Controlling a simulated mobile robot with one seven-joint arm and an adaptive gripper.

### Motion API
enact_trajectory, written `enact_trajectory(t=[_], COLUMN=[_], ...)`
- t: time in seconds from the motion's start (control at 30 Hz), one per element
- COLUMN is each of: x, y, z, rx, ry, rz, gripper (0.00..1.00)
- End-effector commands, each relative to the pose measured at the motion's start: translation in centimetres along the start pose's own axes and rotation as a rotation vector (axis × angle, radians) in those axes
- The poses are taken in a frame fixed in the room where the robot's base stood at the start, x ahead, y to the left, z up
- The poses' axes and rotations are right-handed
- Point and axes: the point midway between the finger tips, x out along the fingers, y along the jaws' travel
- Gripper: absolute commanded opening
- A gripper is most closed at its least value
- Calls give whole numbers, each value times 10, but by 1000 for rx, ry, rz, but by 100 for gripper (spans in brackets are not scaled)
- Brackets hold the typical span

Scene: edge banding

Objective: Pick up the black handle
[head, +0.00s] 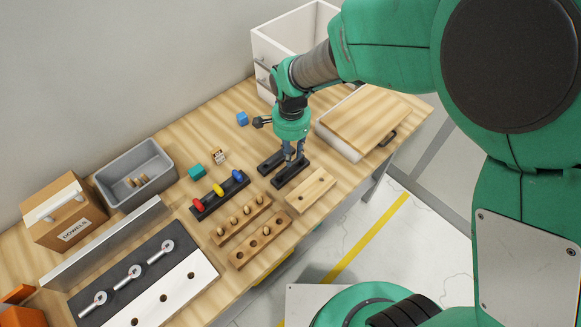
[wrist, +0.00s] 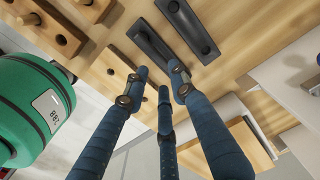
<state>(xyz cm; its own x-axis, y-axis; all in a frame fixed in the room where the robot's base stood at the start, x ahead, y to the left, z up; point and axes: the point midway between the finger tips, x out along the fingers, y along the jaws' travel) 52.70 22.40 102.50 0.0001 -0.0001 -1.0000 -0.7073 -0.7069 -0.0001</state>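Two black handles lie side by side on the wooden table: a nearer one (head: 290,174) and a farther one (head: 267,165). I cannot tell whether a finger touches a handle.
A wooden block with holes (head: 311,190) lies close beside the nearer handle. A rack with coloured pieces (head: 219,193) stands to the left. A box with a wooden top (head: 366,118) stands to the right. A blue cube (head: 242,118) lies behind.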

Motion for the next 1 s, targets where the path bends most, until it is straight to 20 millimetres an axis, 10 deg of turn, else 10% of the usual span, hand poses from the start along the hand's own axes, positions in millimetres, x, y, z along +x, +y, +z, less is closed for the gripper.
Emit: enact_trajectory(t=[1.0], x=[60], y=[2], z=[-1], rx=[0], ry=[-1], rz=[2], gripper=[26])
